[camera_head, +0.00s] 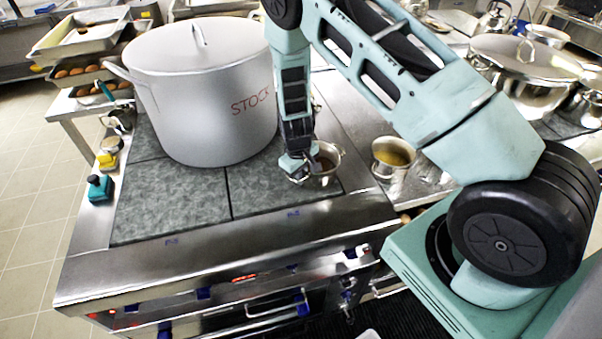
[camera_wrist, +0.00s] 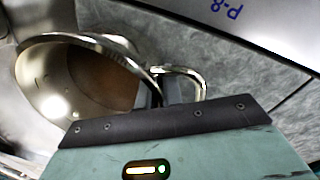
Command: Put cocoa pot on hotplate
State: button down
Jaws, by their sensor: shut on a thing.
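The cocoa pot (camera_head: 326,165) is a small shiny metal pot with brown liquid inside. In the head view it is at the front right of the stove top, on or just above a grey hotplate (camera_head: 280,196); I cannot tell whether its base touches. My gripper (camera_head: 304,170) points down at the pot's left side. In the wrist view the pot (camera_wrist: 100,75) is at upper left and looks tilted by the camera angle. My gripper (camera_wrist: 165,92) is shut on its looped wire handle (camera_wrist: 195,78). The fingers partly hide the handle.
A large lidded stockpot (camera_head: 200,95) marked STOCK stands on the hotplates to the left. A small pot of yellowish liquid (camera_head: 391,158) stands on the steel counter to the right. A teal-handled item (camera_head: 100,188) lies at the left edge. The front hotplate area has free room.

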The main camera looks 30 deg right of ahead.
jog(key=shift+f, duration=0.15)
jog(key=shift+f, duration=0.15)
jog(key=c, duration=1.6)
grip_release()
jog(key=shift+o, duration=0.2)
